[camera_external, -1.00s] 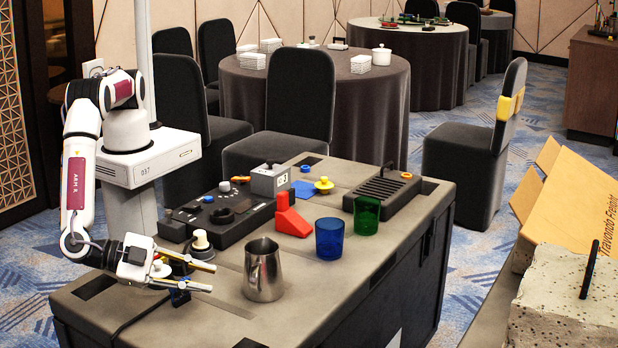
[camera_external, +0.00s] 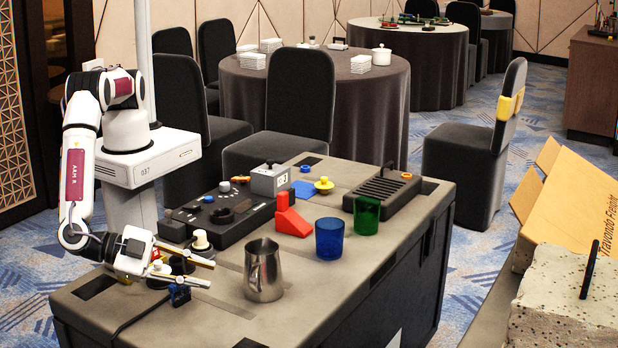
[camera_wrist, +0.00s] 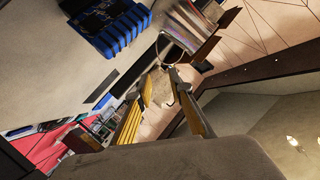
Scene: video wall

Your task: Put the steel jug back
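The steel jug (camera_external: 265,275) stands upright on the grey case top, near its front edge. A gap shows between the fingertips and the jug. In the wrist view, what looks like the jug's shiny body and handle loop (camera_wrist: 171,48) lies just beyond the fingertips.
Right of the jug are a red block (camera_external: 291,217), a blue cup (camera_external: 329,240) and a green cup (camera_external: 366,216). A black control panel (camera_external: 222,214) lies behind. A small blue item (camera_external: 180,295) is by my gripper. Case top around the jug is clear.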

